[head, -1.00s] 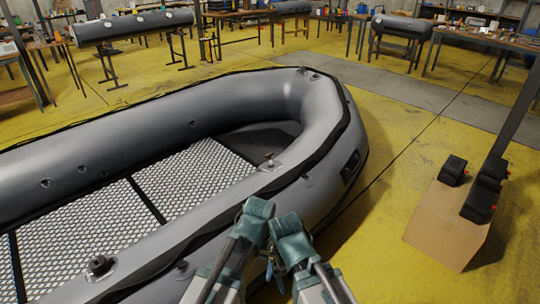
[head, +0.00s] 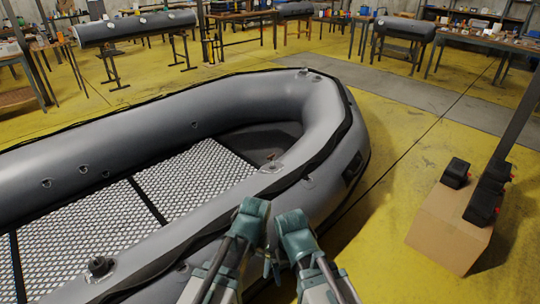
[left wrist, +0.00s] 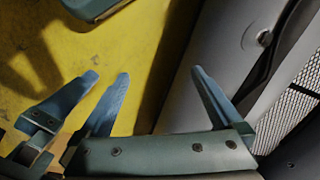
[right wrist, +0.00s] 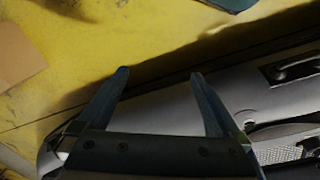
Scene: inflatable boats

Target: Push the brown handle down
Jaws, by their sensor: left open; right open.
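A dark grip (head: 352,168) is on the outer side of the bow; a black fitting also shows in the right wrist view (right wrist: 294,68). My left gripper (left wrist: 158,72) is open and empty beside the near tube. My right gripper (right wrist: 160,73) is open and empty just right of it.
A cardboard box (head: 445,232) with black items (head: 456,172) on top stands at the right. Workbenches (head: 60,58) and grey tubes on stands (head: 135,27) line the back. The yellow floor (head: 395,150) between boat and box is clear.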

